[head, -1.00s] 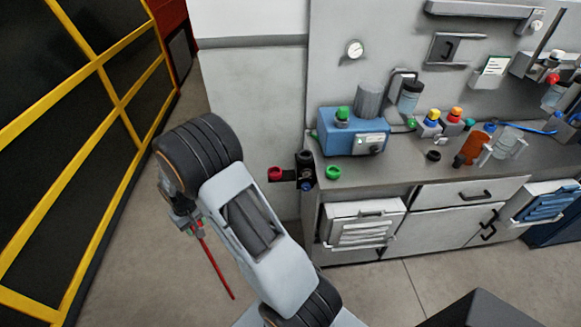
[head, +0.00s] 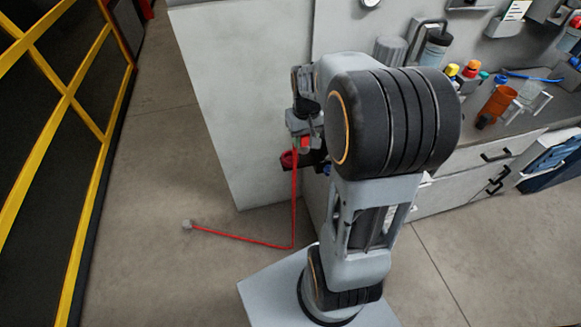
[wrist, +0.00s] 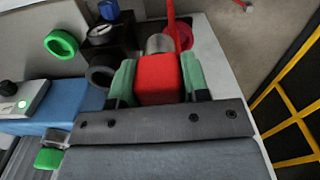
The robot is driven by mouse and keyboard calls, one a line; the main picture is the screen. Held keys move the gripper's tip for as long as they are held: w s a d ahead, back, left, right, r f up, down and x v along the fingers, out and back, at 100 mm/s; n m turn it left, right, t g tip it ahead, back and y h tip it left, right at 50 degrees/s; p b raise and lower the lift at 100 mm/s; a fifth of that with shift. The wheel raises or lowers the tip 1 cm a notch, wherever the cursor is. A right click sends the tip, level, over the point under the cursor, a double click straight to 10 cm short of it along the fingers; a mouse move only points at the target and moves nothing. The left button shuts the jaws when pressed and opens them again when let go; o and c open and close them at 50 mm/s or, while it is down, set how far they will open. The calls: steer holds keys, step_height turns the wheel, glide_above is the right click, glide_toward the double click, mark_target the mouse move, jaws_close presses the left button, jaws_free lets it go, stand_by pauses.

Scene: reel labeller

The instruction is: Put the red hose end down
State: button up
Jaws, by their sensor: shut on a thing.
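My gripper (head: 303,128) is shut on the red hose end (wrist: 158,82), a red block held between two green finger pads in the wrist view. A grey metal tip (wrist: 160,43) sticks out beyond the block, beside a red ring holder (wrist: 205,48). I cannot tell whether the tip is over the ring or touches it. In the head view the hose end is mostly hidden by my gripper. The red hose (head: 293,210) hangs from it to the floor, bends, and runs left to a small grey end piece (head: 187,225).
A blue box is at the left. The grey bench (head: 478,140) carries several bottles.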

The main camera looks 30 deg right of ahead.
steer(key=s+d+r+b, duration=0.2)
steer(key=s+d+r, duration=0.1)
steer(key=s, duration=0.4)
steer(key=shift+m, duration=0.3)
steer(key=w+a+f, duration=0.1)
steer(key=w, duration=0.2)
steer(key=w+a+f, duration=0.1)
steer(key=w, duration=0.1)
steer(key=w+a+f+p, duration=0.1)
steer(key=w+f, duration=0.1)
steer(key=w, duration=0.1)
steer(key=shift+w+a+f, duration=0.1)
steer(key=shift+w+a, duration=0.05)
steer(key=shift+w, duration=0.2)
steer(key=w+f, duration=0.2)
steer(key=w+a+f, duration=0.1)
steer(key=f, duration=0.2)
steer(key=shift+w, duration=0.35)
steer(key=shift+w+a+f+p, duration=0.2)
steer(key=shift+w+f+p, duration=0.1)
steer(key=shift+f, duration=1.6)
steer(key=shift+f, duration=0.3)
steer(key=o, duration=1)
steer(key=shift+r, duration=0.1)
